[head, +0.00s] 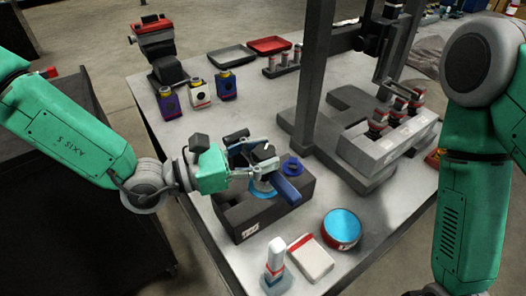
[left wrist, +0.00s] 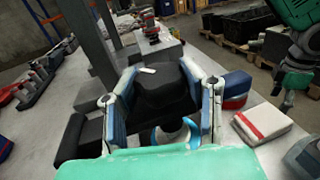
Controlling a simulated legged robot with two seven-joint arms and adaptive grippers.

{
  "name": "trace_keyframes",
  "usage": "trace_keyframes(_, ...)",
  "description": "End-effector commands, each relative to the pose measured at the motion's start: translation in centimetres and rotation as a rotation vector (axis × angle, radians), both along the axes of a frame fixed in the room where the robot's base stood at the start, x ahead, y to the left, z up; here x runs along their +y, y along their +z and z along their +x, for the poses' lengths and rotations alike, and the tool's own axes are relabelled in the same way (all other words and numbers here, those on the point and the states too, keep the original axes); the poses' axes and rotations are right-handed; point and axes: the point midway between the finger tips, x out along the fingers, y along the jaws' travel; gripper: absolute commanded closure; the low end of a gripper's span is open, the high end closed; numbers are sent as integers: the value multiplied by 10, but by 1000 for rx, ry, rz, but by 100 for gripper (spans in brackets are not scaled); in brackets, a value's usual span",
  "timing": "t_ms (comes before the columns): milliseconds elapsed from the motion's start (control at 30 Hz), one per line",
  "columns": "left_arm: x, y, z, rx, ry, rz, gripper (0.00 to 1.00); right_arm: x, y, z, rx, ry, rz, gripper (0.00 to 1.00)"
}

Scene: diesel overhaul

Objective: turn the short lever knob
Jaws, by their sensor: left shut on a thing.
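A dark grey block (head: 241,223) with a white label stands on the table. My left gripper (head: 262,160) is over the top of this block, its arm coming in level from the left. In the left wrist view its two blue-and-grey fingers (left wrist: 166,100) stand on either side of a black knob (left wrist: 165,88) with a small white mark on top, and are shut on it. A round blue-and-white base (left wrist: 174,131) shows under the knob. The gripper hides much of the knob in the head view. My right gripper shows small and dark in the left wrist view (left wrist: 289,92).
A round blue-topped tin (head: 342,228), a white-and-red box (head: 311,258) and a white bottle (head: 275,260) stand in front. A grey press stand (head: 315,80) rises behind.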

Motion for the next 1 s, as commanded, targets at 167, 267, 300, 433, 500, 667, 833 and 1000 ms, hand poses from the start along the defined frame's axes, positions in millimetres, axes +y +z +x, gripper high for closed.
trace_keyframes(167,0,1,3,-4,-70,-7,93,0,-3,0,0,0,0,42)
trace_keyframes(267,0,1,4,-6,-137,-7,93,0,-5,0,0,0,0,42)
trace_keyframes(300,0,1,4,-7,-163,-5,93,0,-7,0,0,0,0,42)
trace_keyframes(433,0,1,4,-8,-246,-4,93,0,-9,0,0,0,0,42)
trace_keyframes(500,0,1,4,-9,-291,-3,93,0,-10,0,0,0,0,42)
trace_keyframes(667,0,2,5,-8,-380,-2,93,0,-12,0,0,0,0,42)
trace_keyframes(833,1,2,4,-5,-423,-1,93,0,-12,0,0,0,0,42)
trace_keyframes(1000,1,3,4,-3,-426,0,93,0,-12,0,0,0,0,42)
